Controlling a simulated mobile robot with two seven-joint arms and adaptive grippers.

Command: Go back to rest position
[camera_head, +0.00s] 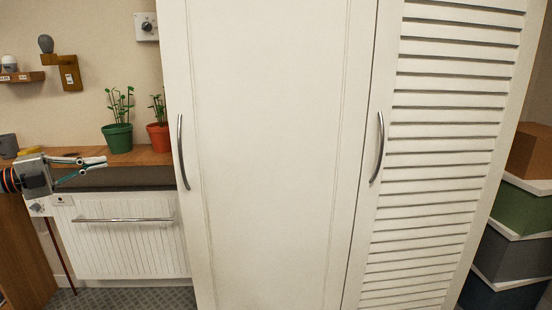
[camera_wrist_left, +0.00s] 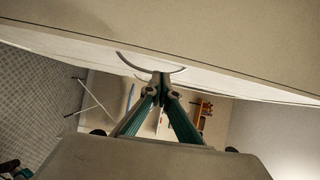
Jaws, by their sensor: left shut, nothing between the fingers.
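My left gripper (camera_head: 92,163) comes in from the left in the head view, in front of the wooden shelf and the low white front. It is shut and empty. In the left wrist view my left gripper (camera_wrist_left: 161,78) shows with its fingertips together. A curved handle (camera_wrist_left: 150,68) on a pale panel lies just beyond the fingertips there; I cannot tell whether they touch. My right gripper is in neither view.
A tall white cabinet (camera_head: 265,150) with a curved handle (camera_head: 182,152) fills the middle. A louvred door (camera_head: 440,150) with its handle (camera_head: 377,148) is right of it. A green pot (camera_head: 118,138) and orange pot (camera_head: 158,137) stand on the wooden shelf. Stacked boxes (camera_head: 515,210) stand at right.

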